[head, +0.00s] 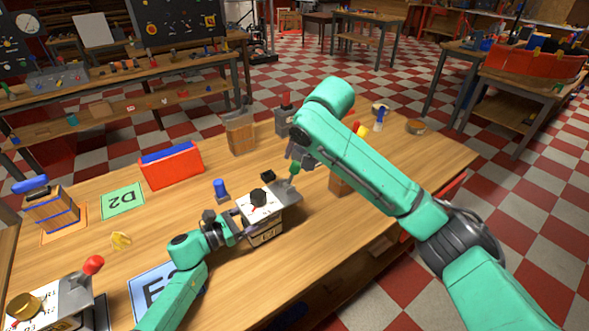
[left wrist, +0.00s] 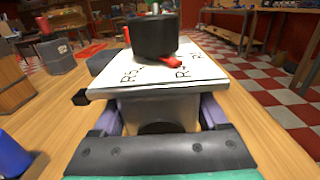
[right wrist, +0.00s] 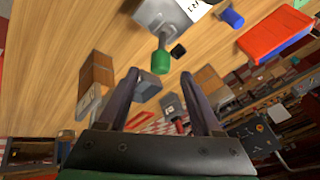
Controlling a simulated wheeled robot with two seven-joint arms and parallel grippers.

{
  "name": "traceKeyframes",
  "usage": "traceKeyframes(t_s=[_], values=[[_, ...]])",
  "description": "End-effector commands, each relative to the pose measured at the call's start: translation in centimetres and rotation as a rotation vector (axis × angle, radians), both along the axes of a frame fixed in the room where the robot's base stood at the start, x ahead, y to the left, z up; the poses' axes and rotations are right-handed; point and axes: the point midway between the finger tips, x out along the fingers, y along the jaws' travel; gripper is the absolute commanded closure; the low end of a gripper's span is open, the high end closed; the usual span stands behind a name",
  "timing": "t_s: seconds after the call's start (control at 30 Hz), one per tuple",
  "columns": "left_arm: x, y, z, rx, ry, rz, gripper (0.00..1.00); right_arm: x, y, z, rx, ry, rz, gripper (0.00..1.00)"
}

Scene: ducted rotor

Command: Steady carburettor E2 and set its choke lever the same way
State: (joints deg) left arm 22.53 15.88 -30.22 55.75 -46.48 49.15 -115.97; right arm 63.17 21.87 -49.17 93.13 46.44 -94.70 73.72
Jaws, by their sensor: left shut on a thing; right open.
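A carburettor-like box (head: 262,207) with a white lettered top, black knob and small red pointer stands on the bench; I read no E2 on it. My left gripper (head: 247,231) is shut on its near side; the left wrist view shows the fingers flanking its grey body (left wrist: 160,108). Its lever rises from the far right side and ends in a green knob (head: 294,168), also in the right wrist view (right wrist: 160,62). My right gripper (right wrist: 160,88) is open just short of this knob, not touching it. In the head view its fingers are partly hidden by the arm.
A similar box (head: 72,302) with a gold knob and red-tipped lever stands at the lower left. A blue card (head: 140,287) reading "E" is half covered by my left arm. A blue peg (head: 221,190), red bin (head: 172,166) and wooden blocks (head: 240,135) stand behind.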

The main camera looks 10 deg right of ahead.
Motion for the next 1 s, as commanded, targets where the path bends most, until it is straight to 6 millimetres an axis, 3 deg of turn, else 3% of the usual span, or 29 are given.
traceKeyframes(t_s=[0.1,0.3,0.6,0.63,0.8,1.0], values=[[0.0,0.0,0.0,0.000,0.000,0.000,1.00,1.4,0.4,-2.9,-0.002,0.003,0.000,0.34],[0.0,0.0,0.0,0.000,0.000,0.000,1.00,3.2,1.0,-6.1,0.000,0.000,0.001,0.34],[0.0,0.0,0.0,0.000,0.000,0.000,1.00,3.6,1.2,-6.8,0.000,-0.002,0.002,0.34],[0.0,0.0,0.0,0.000,0.000,0.000,1.00,3.6,1.2,-6.8,0.000,-0.002,0.002,0.38],[0.0,0.0,0.0,0.000,0.000,0.000,1.00,3.6,1.2,-6.8,0.000,-0.002,0.002,1.00],[0.0,0.0,0.0,0.000,0.000,0.000,1.00,3.6,1.1,-6.8,0.000,-0.002,0.002,1.00]])
